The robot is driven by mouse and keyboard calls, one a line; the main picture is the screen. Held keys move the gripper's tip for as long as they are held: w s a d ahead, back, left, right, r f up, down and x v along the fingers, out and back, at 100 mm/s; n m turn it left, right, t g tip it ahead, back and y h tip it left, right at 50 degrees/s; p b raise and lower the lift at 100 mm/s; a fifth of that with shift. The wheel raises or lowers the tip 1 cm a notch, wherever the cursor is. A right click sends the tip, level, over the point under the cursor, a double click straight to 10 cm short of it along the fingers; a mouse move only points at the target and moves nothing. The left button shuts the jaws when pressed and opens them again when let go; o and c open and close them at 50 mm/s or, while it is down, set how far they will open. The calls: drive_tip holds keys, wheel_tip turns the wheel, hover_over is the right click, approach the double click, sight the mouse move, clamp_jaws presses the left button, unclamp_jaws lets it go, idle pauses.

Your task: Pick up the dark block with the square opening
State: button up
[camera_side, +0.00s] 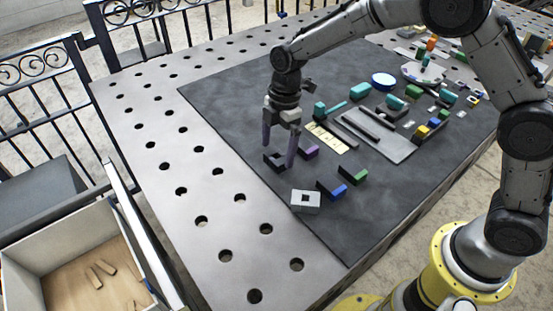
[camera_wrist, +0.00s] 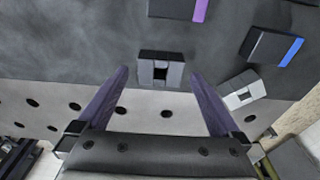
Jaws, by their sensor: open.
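The dark block with the square opening (camera_side: 270,160) lies on the dark mat near its left edge in the side view, partly hidden by a finger. In the wrist view the dark block (camera_wrist: 175,73) is near the middle, its opening facing the camera. My gripper (camera_side: 278,157) is open and points down at the block, with purple fingers. In the wrist view the gripper (camera_wrist: 159,73) has one finger on each side of the block, with a visible gap on both sides. I cannot tell how high the fingertips are above the mat.
A light grey block with a square opening (camera_side: 305,209) lies nearby. Dark blocks with a purple end (camera_side: 309,152), a blue end (camera_side: 331,188) and a green end (camera_side: 354,175) are close by. A grey tray (camera_side: 398,149) holds bars farther right. The perforated table border (camera_side: 150,150) is clear.

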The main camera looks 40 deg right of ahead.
drive_tip(key=shift+a+f, duration=0.1)
drive_tip(key=shift+f, duration=0.75)
drive_tip(key=shift+c, duration=0.2)
drive_tip(key=shift+r, duration=0.1)
clamp_jaws()
